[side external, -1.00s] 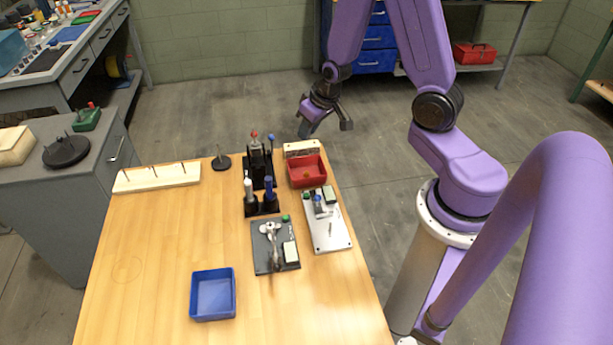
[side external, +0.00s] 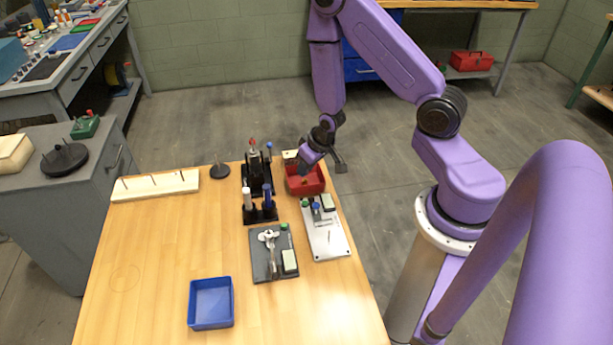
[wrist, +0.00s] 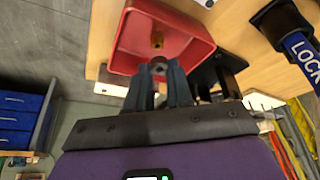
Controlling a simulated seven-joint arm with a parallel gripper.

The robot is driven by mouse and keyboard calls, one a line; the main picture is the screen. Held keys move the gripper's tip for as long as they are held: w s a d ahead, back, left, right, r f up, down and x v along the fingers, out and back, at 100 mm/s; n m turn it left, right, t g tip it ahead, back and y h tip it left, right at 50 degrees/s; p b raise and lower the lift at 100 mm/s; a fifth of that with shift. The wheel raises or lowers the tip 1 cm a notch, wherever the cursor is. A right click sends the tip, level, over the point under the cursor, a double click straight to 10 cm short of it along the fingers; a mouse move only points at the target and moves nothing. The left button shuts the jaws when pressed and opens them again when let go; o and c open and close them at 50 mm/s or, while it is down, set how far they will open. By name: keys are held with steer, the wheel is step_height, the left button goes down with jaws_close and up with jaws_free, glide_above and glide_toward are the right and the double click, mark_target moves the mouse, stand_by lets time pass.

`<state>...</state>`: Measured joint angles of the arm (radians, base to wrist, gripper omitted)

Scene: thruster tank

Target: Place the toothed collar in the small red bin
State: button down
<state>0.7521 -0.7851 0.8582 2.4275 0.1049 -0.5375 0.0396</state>
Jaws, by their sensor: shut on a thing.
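The small red bin (side external: 313,187) stands at the far right part of the wooden table; it also shows in the wrist view (wrist: 198,38). My gripper (side external: 303,172) is over the bin, pointing down. In the wrist view my gripper (wrist: 160,68) is shut on a small dark grey round piece, the toothed collar (wrist: 158,64), held between the fingertips and partly hidden by them. Its teeth are too small to make out. A small brass-coloured piece (wrist: 157,40) shows against the bin's inside, beyond the fingertips; I cannot tell whether it lies there.
Left of the bin is a black stand (side external: 262,209) with upright blue and white handles. A metal plate (side external: 326,238) with small parts lies in front of the bin. A dark plate (side external: 262,265) and a blue bin (side external: 211,281) are nearer. The table's left side is mostly clear.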

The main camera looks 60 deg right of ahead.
steer(key=shift+s+f, duration=0.15)
steer(key=shift+f, duration=1.8)
steer(key=c, duration=1)
jaws_free()
steer(key=shift+r, duration=0.2)
